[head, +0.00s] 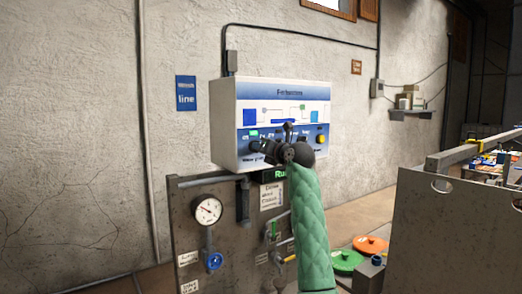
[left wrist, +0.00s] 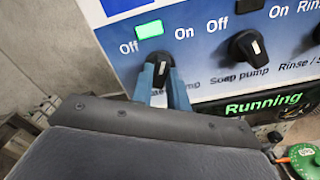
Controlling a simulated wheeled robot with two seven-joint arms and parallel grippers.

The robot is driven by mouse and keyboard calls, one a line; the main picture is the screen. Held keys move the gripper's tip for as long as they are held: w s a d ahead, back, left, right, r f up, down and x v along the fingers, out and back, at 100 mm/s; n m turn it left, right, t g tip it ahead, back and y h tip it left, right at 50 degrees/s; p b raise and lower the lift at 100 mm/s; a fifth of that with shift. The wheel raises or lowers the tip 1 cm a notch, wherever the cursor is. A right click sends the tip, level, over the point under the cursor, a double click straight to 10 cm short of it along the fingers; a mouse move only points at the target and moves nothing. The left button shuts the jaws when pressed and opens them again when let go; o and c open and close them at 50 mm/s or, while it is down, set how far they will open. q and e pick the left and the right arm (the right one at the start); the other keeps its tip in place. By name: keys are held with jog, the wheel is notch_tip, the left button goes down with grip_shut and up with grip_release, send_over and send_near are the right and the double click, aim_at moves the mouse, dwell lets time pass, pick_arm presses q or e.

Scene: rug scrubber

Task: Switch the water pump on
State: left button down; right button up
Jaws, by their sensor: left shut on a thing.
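The white control box (head: 225,140) with a blue panel hangs on the wall. In the left wrist view, the black water pump knob (left wrist: 161,66) sits below a lit green lamp (left wrist: 150,29) between "Off" and "On". Its label is partly hidden by my fingers. My left gripper (left wrist: 162,88) is shut on this knob, one finger on each side. In the head view my left gripper (head: 257,147) is at the lower left of the panel, and my wrist hides part of the knob row. My right gripper is not in view.
The soap pump knob (left wrist: 247,48) is just to the right of the held knob. A green "Running" display (left wrist: 262,104) is below the box. A grey panel (head: 455,240) stands at right.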

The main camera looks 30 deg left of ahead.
pick_arm(q)
jog(key=shift+r+m, duration=0.15)
jog(key=shift+m, duration=0.15)
jog(key=c, duration=1.4)
grip_release()
jog(key=shift+o, duration=0.2)
jog(key=shift+w+d, duration=0.1)
